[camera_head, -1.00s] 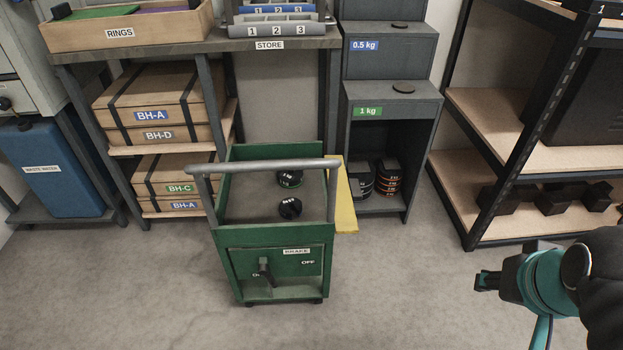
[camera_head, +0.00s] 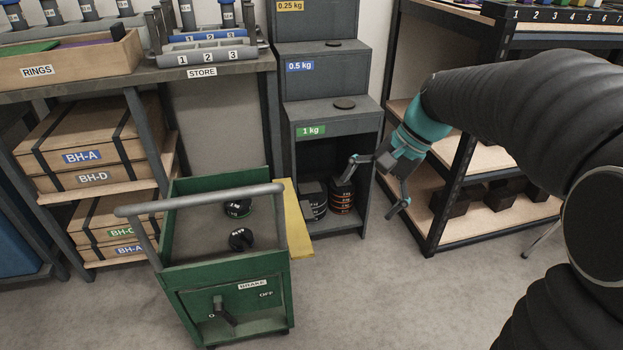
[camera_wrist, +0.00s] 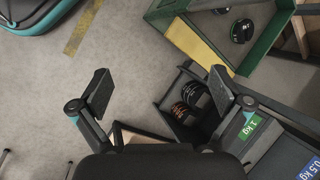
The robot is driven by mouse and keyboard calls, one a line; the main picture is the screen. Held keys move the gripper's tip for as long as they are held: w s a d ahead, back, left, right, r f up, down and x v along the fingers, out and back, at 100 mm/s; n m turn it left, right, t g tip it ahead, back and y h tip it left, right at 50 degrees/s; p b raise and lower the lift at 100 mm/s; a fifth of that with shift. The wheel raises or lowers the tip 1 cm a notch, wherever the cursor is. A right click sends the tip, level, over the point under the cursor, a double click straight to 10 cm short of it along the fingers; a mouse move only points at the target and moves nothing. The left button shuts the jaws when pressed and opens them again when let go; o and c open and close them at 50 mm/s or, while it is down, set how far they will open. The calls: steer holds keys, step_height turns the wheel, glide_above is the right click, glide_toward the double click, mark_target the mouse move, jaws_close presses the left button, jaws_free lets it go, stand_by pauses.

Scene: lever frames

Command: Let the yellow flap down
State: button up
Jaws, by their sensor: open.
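The yellow flap (camera_head: 299,232) is a narrow panel along the right side of the green cart (camera_head: 225,272). It sticks out to the side, and its exact tilt is hard to judge. In the wrist view the flap (camera_wrist: 196,42) lies beside the cart's green wall, beyond the fingers and up to the right. My gripper (camera_head: 377,186) is open and empty, to the right of the flap and apart from it, in front of the 1 kg cabinet. Both fingers of my gripper (camera_wrist: 160,90) show spread wide in the wrist view.
Two dark round weights (camera_head: 241,239) lie in the cart. A grey handle bar (camera_head: 200,200) spans its near end. The 1 kg cabinet (camera_head: 331,117) with stacked discs (camera_head: 341,196) stands just behind the flap. A black-framed shelf (camera_head: 455,195) is at right. The floor right of the cart is clear.

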steer(key=w+a+f+m+g+y+b, duration=0.1)
steer(key=w+f+m+g+y, duration=0.15)
steer(key=w+f+y, duration=0.5)
steer(key=w+f+m+g+y+b, duration=0.15)
steer(key=w+f+m, duration=0.25)
steer(key=w+f, duration=0.75)
steer(key=m+y, duration=0.2)
steer(key=y, duration=0.1)
glide_toward(308, 209)
steer(key=shift+g, duration=0.3)
steer(key=x, duration=1)
steer(key=shift+w+a+f+b, duration=0.1)
steer(key=shift+w+f+b, duration=0.1)
steer(key=shift+b, duration=0.15)
